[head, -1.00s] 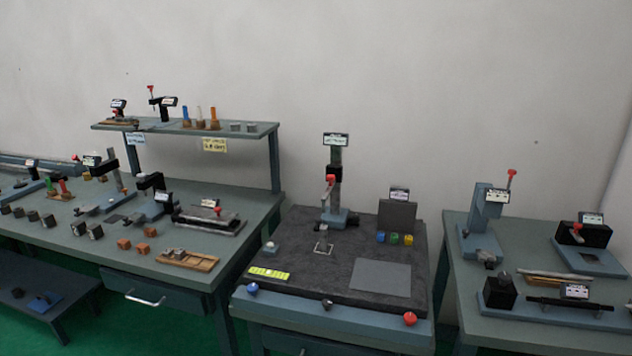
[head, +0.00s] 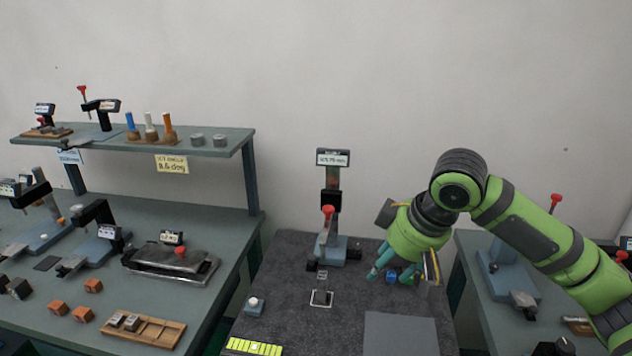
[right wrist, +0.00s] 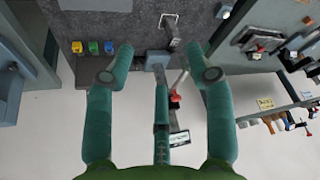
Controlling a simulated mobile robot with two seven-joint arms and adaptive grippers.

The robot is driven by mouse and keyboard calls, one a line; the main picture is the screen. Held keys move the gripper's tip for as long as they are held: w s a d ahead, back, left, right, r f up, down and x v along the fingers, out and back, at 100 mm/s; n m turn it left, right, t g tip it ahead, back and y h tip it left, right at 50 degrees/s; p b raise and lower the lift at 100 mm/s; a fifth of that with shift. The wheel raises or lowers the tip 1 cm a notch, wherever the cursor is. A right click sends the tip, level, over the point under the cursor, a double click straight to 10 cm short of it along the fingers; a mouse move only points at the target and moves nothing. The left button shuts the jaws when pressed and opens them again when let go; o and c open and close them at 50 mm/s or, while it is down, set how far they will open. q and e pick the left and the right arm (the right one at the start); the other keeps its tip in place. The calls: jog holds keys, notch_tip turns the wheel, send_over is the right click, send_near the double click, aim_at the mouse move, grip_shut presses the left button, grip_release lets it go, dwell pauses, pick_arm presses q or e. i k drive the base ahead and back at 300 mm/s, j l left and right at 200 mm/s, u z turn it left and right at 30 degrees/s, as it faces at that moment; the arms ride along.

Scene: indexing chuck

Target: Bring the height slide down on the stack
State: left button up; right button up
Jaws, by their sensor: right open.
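The height gauge stands at the back of the dark bench mat, with a blue-grey base, an upright column and a display on top. Its black height slide (head: 331,201) with a red knob (head: 327,212) sits partway up the column. In front of the base, a small grey stack (head: 321,294) stands in a white square outline; its exact layers are too small to tell. My right gripper (head: 392,273) is open and empty, right of the gauge. In the right wrist view its spread fingers (right wrist: 160,68) surround nothing; the red knob (right wrist: 176,101) shows beyond them. My left gripper is not in view.
Coloured blocks (head: 393,276) lie close by my right gripper, partly hidden. A grey plate (head: 400,335) lies at the mat's front right. A white button (head: 254,304) and a yellow-green strip (head: 254,346) are at the left. Other tables stand either side.

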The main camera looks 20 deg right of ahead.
aim_at(330, 200)
jog(key=i, duration=0.95)
